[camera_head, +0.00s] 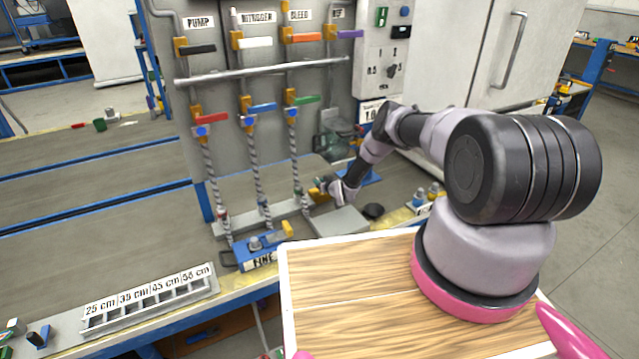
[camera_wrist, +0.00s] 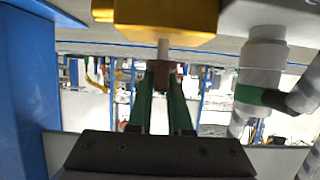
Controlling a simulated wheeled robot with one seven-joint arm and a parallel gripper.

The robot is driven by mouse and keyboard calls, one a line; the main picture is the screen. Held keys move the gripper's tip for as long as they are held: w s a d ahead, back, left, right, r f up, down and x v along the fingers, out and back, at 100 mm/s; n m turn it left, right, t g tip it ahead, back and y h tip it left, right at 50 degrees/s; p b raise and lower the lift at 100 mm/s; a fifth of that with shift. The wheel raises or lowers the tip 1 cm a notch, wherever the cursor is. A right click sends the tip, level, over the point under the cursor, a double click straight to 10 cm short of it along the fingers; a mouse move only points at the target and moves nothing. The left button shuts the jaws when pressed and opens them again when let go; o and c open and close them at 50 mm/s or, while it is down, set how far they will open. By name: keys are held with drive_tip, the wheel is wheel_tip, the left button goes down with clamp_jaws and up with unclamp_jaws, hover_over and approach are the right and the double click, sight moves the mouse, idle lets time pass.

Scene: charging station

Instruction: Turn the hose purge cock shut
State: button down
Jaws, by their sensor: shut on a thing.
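A small yellow cock body (camera_head: 317,194) sits low at the bottom of the right hose in the head view; I take it for the hose purge cock. In the wrist view, its yellow body (camera_wrist: 155,16) is at the top, with a pale stem (camera_wrist: 163,50) extending toward my gripper. My gripper (camera_wrist: 164,82) has two green fingers shut on the small brown handle (camera_wrist: 163,72) at the end of this stem. In the head view, my gripper (camera_head: 336,188) is right beside the cock, and its fingertips are too small to make out. The handle's exact angle is unclear.
Hoses (camera_head: 255,165) hang from coloured-lever valves on the grey panel (camera_head: 265,95). A blue device labelled FINE (camera_head: 258,250) stands left of the wooden board (camera_head: 345,285). In the wrist view, a blue post (camera_wrist: 22,90) is at left and a pale hose fitting (camera_wrist: 264,65) close at right.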

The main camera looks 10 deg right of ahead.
drive_tip(key=shift+m+h, duration=0.3)
drive_tip(key=m+h, duration=0.4)
drive_tip(key=h, duration=0.1)
drive_tip(key=shift+a, duration=0.15)
drive_tip(key=shift+m+g+h, duration=0.5)
drive_tip(key=shift+m+h, duration=1.5)
drive_tip(key=shift+h, duration=0.1)
drive_tip(key=c, duration=0.8)
unclamp_jaws()
drive_tip(key=shift+c, duration=0.2)
drive_tip(key=shift+s, duration=0.1)
drive_tip(key=v, duration=1)
drive_tip(key=shift+s+a, duration=0.15)
drive_tip(key=shift+s, duration=0.05)
